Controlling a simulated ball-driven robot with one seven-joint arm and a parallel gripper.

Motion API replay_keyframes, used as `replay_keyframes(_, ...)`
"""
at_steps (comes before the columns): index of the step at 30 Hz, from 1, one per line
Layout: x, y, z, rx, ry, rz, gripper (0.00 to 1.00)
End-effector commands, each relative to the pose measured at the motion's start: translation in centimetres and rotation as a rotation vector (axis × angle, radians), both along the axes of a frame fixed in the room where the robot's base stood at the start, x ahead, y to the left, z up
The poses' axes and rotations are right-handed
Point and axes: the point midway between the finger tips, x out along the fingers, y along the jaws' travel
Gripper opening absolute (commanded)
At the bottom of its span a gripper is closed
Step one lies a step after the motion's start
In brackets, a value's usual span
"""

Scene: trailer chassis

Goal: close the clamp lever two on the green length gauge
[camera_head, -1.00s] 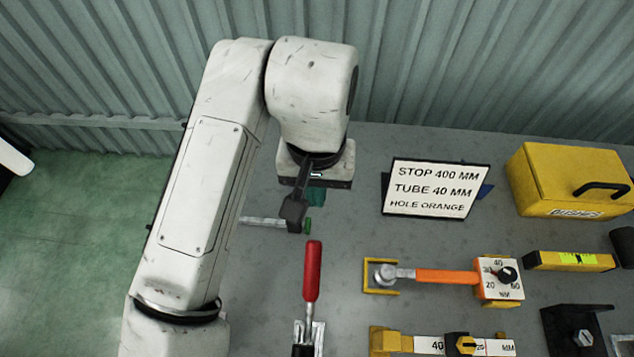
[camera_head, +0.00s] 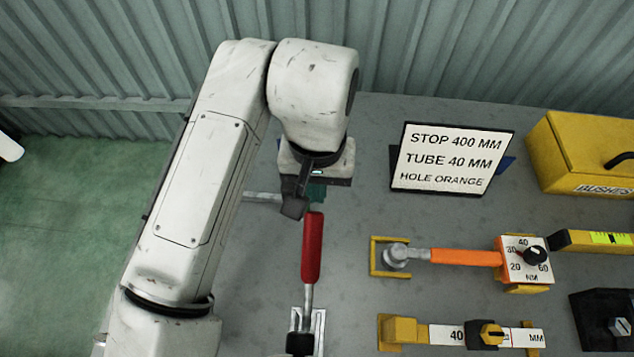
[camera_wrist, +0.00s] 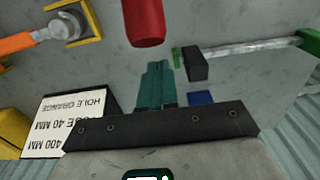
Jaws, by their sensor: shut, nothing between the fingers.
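The red clamp lever handle (camera_head: 312,247) points up the picture from its metal clamp base (camera_head: 307,325); its rounded end also shows in the wrist view (camera_wrist: 145,22). My gripper (camera_head: 317,194) has teal fingers, pressed together and empty, close to the handle's end. In the wrist view the fingers (camera_wrist: 155,66) point at the handle with a small gap in the picture; true contact is unclear. The green length gauge shows there as a grey rod with a green end piece (camera_wrist: 308,40). In the head view only its rod (camera_head: 262,197) shows clearly, partly hidden by my gripper.
A sign (camera_head: 452,160) stands right of my gripper. An orange-handled torque wrench (camera_head: 465,257), a yellow gauge (camera_head: 400,332), a yellow level (camera_head: 595,241) and a yellow box (camera_head: 590,155) lie further right. A corrugated wall (camera_head: 480,50) rises behind the bench.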

Motion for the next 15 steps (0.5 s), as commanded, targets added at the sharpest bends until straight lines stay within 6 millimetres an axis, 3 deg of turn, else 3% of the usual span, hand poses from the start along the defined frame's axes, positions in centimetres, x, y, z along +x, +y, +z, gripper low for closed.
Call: replay_keyframes(15,-1.1,0.1,0.1,0.000,0.001,0.000,0.00)
